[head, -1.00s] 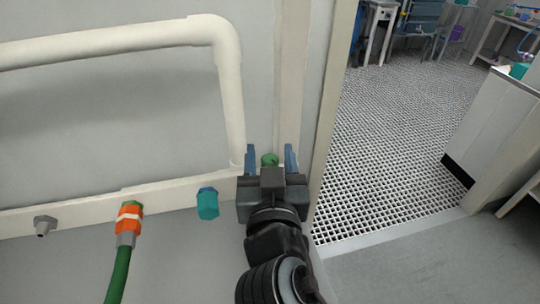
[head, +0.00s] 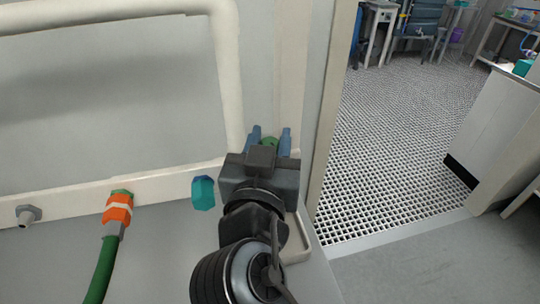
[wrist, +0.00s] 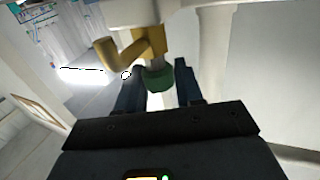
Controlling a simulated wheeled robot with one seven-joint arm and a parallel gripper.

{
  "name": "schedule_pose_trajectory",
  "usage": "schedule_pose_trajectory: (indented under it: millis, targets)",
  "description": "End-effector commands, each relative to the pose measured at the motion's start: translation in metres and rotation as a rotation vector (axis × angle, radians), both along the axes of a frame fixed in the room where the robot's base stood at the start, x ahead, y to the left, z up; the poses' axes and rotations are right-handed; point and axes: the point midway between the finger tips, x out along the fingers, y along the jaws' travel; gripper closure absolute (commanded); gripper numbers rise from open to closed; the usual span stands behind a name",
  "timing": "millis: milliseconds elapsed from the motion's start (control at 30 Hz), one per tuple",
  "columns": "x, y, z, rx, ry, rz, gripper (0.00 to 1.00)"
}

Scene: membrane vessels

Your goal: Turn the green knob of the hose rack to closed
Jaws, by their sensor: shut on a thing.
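The green knob (head: 269,143) of the hose rack sits at the right end of the pale rail, between the blue fingers of my gripper (head: 270,142). My gripper is shut on the knob. In the wrist view the green knob (wrist: 158,79) shows between the two dark fingers, under a brass fitting (wrist: 150,42) with a bent spout. The gripper body hides the lower part of the knob in the head view. I cannot make out any open or closed mark.
On the rail (head: 70,200), left of my gripper, are a teal knob (head: 203,193), an orange coupling (head: 118,208) with a green hose (head: 101,268), and a grey nozzle (head: 28,215). A thick white pipe (head: 228,80) rises behind. A doorway with grated floor (head: 400,140) lies right.

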Motion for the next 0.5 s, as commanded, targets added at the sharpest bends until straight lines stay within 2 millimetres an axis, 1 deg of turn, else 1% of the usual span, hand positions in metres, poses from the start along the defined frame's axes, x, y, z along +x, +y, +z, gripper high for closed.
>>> schedule_pose_trajectory:
  millis: [33, 300, 500]
  targets:
    - [0.0009, 0.002, -0.0053, 0.003, -0.005, -0.026, 0.94]
    - [0.0006, 0.0013, -0.0024, 0.005, -0.003, -0.189, 0.94]
    - [-0.0003, 0.0003, 0.0001, 0.004, -0.001, -0.226, 0.94]
